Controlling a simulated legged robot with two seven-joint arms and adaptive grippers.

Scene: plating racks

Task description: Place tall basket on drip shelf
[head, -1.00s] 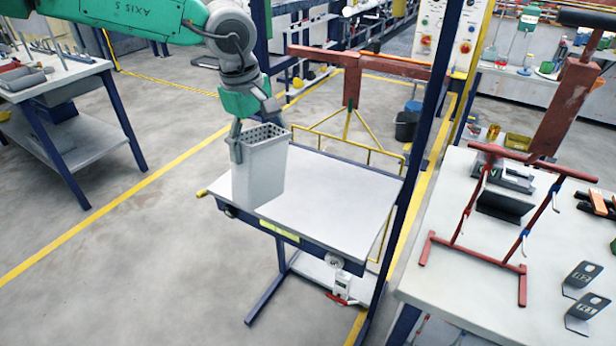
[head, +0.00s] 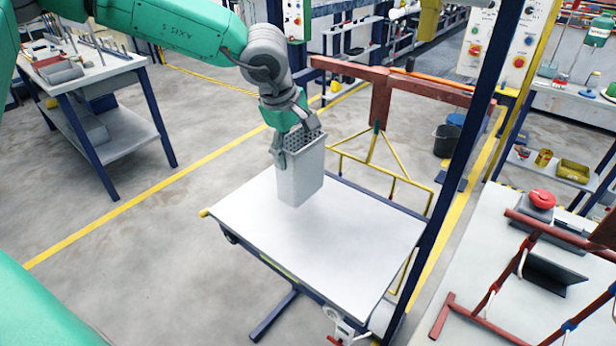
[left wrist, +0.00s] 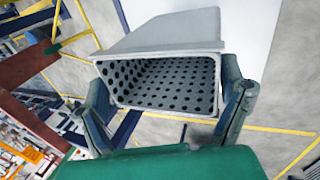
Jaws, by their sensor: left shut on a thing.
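The tall basket (head: 302,180) is a grey, upright box with a perforated inside. My left gripper (head: 296,138) is shut on its upper part, one finger on each side. In the left wrist view the open mouth of the basket (left wrist: 165,50) faces the camera between the two fingers (left wrist: 165,98). In the head view the basket appears over the back part of a white-topped stand (head: 330,255), which I take as the drip shelf. I cannot tell whether its bottom touches the top. My right gripper is out of view.
A dark blue post (head: 455,150) rises at the stand's right side. A yellow rail (head: 385,172) and a red beam (head: 440,92) stand behind it. A workbench with a red rack (head: 475,300) is at right. Another table (head: 105,70) is at left. The stand's front top is clear.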

